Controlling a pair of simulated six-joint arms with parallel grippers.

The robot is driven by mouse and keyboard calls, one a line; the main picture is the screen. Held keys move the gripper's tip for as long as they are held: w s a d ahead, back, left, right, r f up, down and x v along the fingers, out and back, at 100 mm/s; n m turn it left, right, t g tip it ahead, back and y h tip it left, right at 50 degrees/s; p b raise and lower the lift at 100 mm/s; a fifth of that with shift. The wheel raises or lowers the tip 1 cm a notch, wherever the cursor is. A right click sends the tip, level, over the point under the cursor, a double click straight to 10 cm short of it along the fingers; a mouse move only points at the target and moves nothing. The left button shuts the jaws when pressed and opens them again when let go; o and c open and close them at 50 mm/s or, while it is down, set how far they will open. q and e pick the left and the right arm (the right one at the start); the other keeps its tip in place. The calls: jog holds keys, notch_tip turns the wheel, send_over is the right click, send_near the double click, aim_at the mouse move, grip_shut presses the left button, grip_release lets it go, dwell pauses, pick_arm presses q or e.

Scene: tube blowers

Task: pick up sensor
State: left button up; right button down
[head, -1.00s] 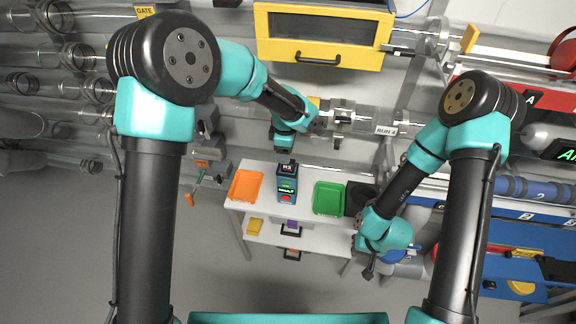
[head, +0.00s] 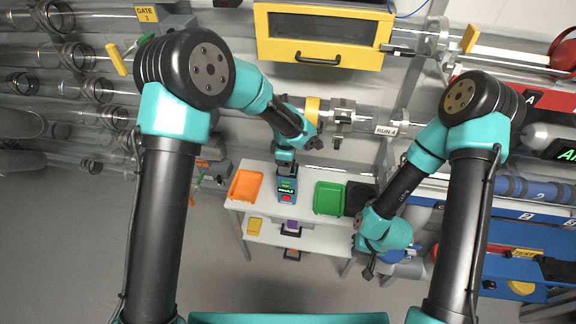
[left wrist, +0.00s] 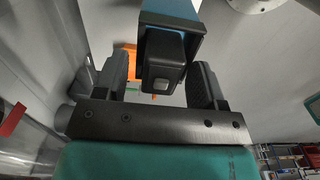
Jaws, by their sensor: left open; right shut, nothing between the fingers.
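A small black block, which looks like the sensor (left wrist: 162,62), sits at a blue-sided station (left wrist: 170,12) in the left wrist view. My left gripper (head: 286,167) is open at the top of the station and hides most of the block there. In the left wrist view the fingers of the left gripper (left wrist: 158,82) stand either side of the block, with gaps showing. My right gripper (head: 369,271) is shut and empty, low beside the table's right end.
An orange tray (head: 246,186) is left of the station and a green tray (head: 329,198) right of it on the white table (head: 262,208). A lower shelf holds small items. Clear tubes and a yellow cabinet (head: 320,38) are behind.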

dwell(0.4)
pick_arm(q)
jog(key=c, duration=1)
jog(key=shift+r, duration=1.25)
jog(key=s, duration=0.5)
jog(key=s+r, duration=0.1)
jog(key=s, duration=0.4)
jog(key=s+r, duration=0.1)
jog(key=s, duration=0.5)
jog(key=shift+d+r, duration=0.1)
jog(key=shift+r, duration=0.15)
